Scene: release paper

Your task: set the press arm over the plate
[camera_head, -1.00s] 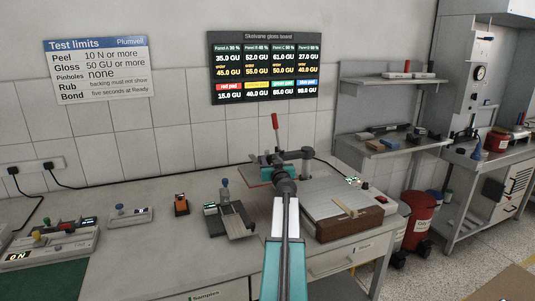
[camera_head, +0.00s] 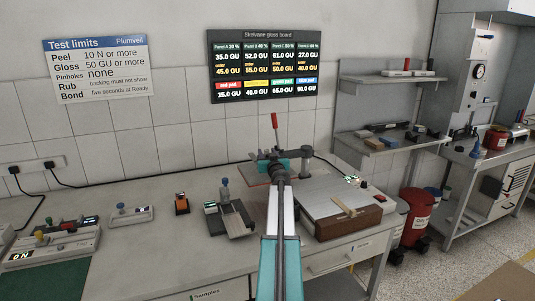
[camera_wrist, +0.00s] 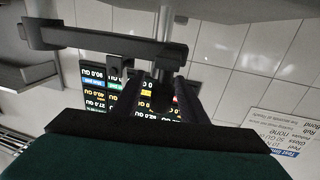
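The press arm (camera_head: 292,153) is a dark horizontal bar on a post at the back of the bench, right of centre, with a red-tipped lever beside it. A flat reddish sheet or plate (camera_head: 253,172) shows below and left of it, partly hidden by my arm. My gripper (camera_head: 274,157) is at the press arm in the head view, its fingers mostly hidden. In the wrist view, which is upside down, the dark bar (camera_wrist: 95,42) crosses just beyond my gripper (camera_wrist: 152,75). The fingers look apart with a gap between them; contact with the bar is unclear.
A box with a pale top (camera_head: 322,205) stands right of my arm. A small dark stand (camera_head: 232,220), an orange meter (camera_head: 181,204) and a grey meter (camera_head: 130,215) stand to the left. A shelf (camera_head: 385,143) hangs at right.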

